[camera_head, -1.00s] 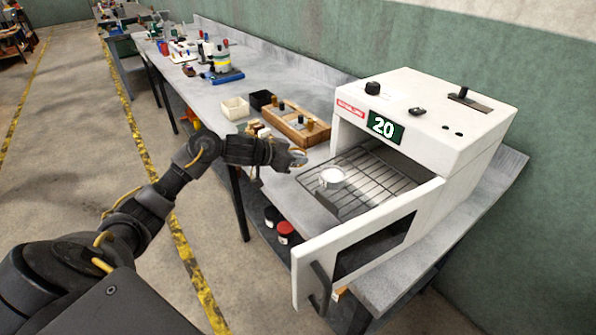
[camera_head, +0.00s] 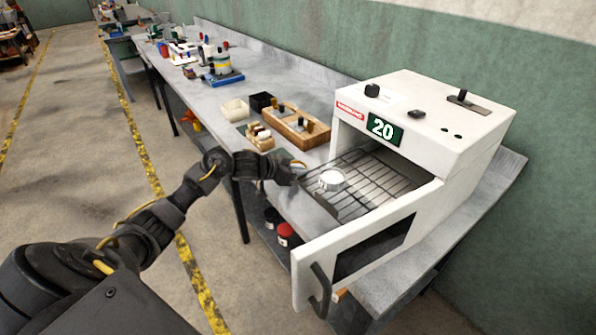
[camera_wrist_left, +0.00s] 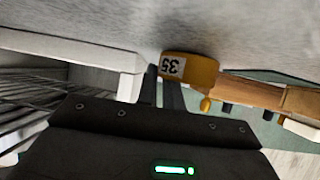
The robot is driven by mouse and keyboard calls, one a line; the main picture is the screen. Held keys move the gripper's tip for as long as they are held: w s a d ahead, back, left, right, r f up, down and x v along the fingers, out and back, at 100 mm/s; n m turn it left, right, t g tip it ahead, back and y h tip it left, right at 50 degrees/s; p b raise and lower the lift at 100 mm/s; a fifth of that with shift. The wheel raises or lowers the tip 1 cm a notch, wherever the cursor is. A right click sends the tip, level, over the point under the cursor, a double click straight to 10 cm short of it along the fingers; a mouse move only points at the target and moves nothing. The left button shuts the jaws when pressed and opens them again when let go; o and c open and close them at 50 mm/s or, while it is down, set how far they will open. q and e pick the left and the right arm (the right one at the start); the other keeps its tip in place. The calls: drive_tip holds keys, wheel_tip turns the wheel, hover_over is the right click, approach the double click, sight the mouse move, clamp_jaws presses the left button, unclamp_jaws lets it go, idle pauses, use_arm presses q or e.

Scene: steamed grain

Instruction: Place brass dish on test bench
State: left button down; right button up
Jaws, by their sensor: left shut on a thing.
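My left gripper (camera_head: 299,168) is shut on the brass dish, over the bench's front edge, just left of the open oven. In the left wrist view the brass dish (camera_wrist_left: 205,70) bears a white label reading 35 and sits at the tips of the gripper (camera_wrist_left: 163,90). In the head view the dish is mostly hidden by the hand. The grey test bench (camera_head: 290,87) runs along the wall. I cannot tell whether the dish touches it. My right gripper is not in view.
The white oven (camera_head: 430,105) shows 20 and its door (camera_head: 315,265) stands open. A silvery dish (camera_head: 331,181) sits on its wire rack (camera_head: 370,185). A wooden tray (camera_head: 300,128), a small box of pieces (camera_head: 259,137) and a white tray (camera_head: 234,110) stand behind my gripper.

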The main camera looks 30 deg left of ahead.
use_arm(q)
drive_tip(key=c, duration=2)
unclamp_jaws()
drive_tip(key=shift+f, duration=0.2)
drive_tip(key=o, duration=0.5)
drive_tip(key=shift+c, duration=0.2)
drive_tip(key=shift+r, duration=0.1)
drive_tip(key=shift+r, duration=0.15)
drive_tip(key=v, duration=1)
drive_tip(key=shift+s, duration=0.25)
drive_tip(key=shift+v, duration=0.8)
